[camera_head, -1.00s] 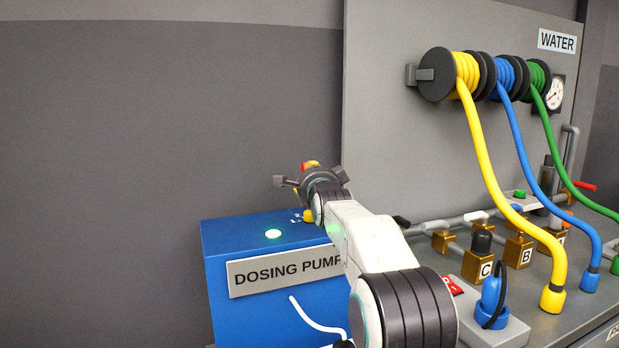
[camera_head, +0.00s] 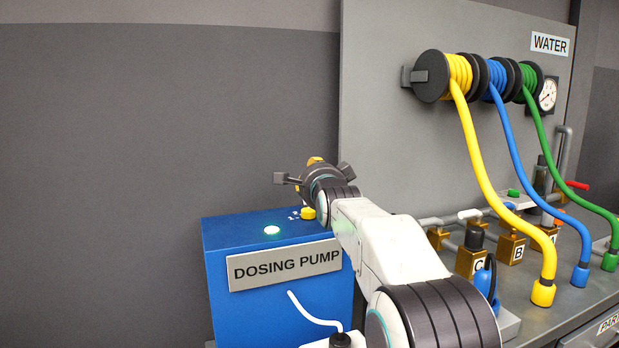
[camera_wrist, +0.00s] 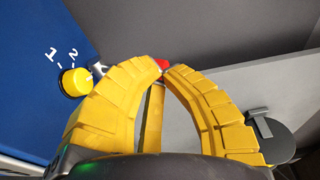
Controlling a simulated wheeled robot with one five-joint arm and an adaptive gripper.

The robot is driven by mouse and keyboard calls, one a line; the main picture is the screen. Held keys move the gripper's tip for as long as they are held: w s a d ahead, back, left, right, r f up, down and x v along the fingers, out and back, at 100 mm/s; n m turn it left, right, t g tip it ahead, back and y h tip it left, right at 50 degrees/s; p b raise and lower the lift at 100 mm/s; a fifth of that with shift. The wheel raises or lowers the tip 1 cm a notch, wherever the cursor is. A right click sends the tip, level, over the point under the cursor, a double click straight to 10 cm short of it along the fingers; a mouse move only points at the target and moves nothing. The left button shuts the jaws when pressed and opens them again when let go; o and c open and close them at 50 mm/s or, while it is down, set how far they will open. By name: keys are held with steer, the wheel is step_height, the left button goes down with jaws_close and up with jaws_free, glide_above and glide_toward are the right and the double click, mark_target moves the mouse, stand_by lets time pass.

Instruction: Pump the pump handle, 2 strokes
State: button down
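A yellow knob (camera_head: 308,213) beside marks 1 and 2 shows there, and also in the wrist view (camera_wrist: 74,82). My gripper (camera_head: 314,162) is above the box's right rear. In the wrist view its yellow fingers (camera_wrist: 163,71) curve inward and their tips nearly meet at a small red part, the pump handle's visible end (camera_wrist: 162,63). They look closed on it. Most of the handle is hidden by my fingers and wrist.
A grey panel (camera_head: 390,140) rises behind, with reels of yellow (camera_head: 463,110), blue and green hose. Brass valve blocks (camera_head: 471,262) stand on the bench at right. A white tube (camera_head: 310,315) is in front of the box. The left side is open before the wall.

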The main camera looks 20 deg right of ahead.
steer(key=s+a+r, duration=0.1)
steer(key=s, duration=0.5)
steer(key=shift+r, duration=0.4)
steer(key=shift+a, duration=0.1)
steer(key=shift+s+f+m+t+h+b, duration=0.2)
steer(key=shift+s+f+t+b, duration=0.55)
steer(key=shift+f+b, duration=0.75)
steer(key=shift+s+f+m+t+h+b, duration=0.2)
steer(key=shift+s+f+t+b, duration=0.55)
steer(key=shift+f, duration=1.4)
steer(key=shift+s+f+m+t+h+b, duration=0.2)
steer(key=shift+s+f+t+b, duration=0.55)
steer(key=shift+f+b, duration=0.8)
steer(key=shift+s+f, duration=0.1)
steer(key=shift+f, duration=0.15)
steer(key=shift+f+b+x, duration=0.15)
steer(key=shift+b+x, duration=1.1)
steer(key=shift+x, duration=1.75)
steer(key=shift+f+b+x, duration=0.2)
steer(key=shift+b+x, duration=1.05)
steer(key=shift+x, duration=2.8)
